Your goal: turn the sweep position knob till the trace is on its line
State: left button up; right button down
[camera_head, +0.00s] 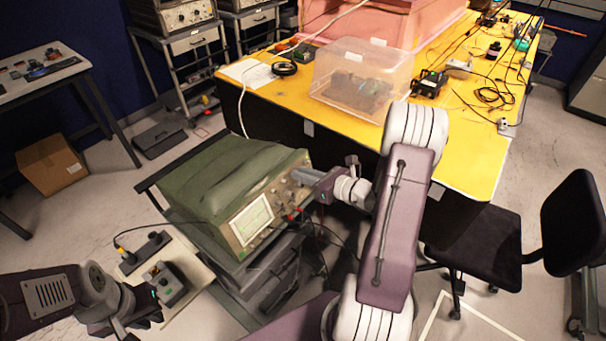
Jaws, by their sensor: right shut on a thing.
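The green oscilloscope (215,185) stands on a dark cart, its front panel facing the lower right. Its lit screen (251,220) shows a pale grid; the trace and its line are too small to make out. My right gripper (303,178) is at the upper right of the panel, beside the screen, shut on a small knob that its fingers hide. I cannot read which knob it is. Other small knobs (291,211) show below it. My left gripper (146,308) is low at the left, apart from the oscilloscope; its jaw opening is unclear.
A small bench (192,262) with black devices lies between my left gripper and the cart (258,280). A yellow table (465,150) with a clear plastic box (362,75) stands behind. A black chair (480,235) is at the right. Cables hang beside the cart.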

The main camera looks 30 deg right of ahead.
jog(key=c, duration=1.5)
grip_release()
jog(key=shift+o, duration=0.2)
jog(key=v, duration=0.9)
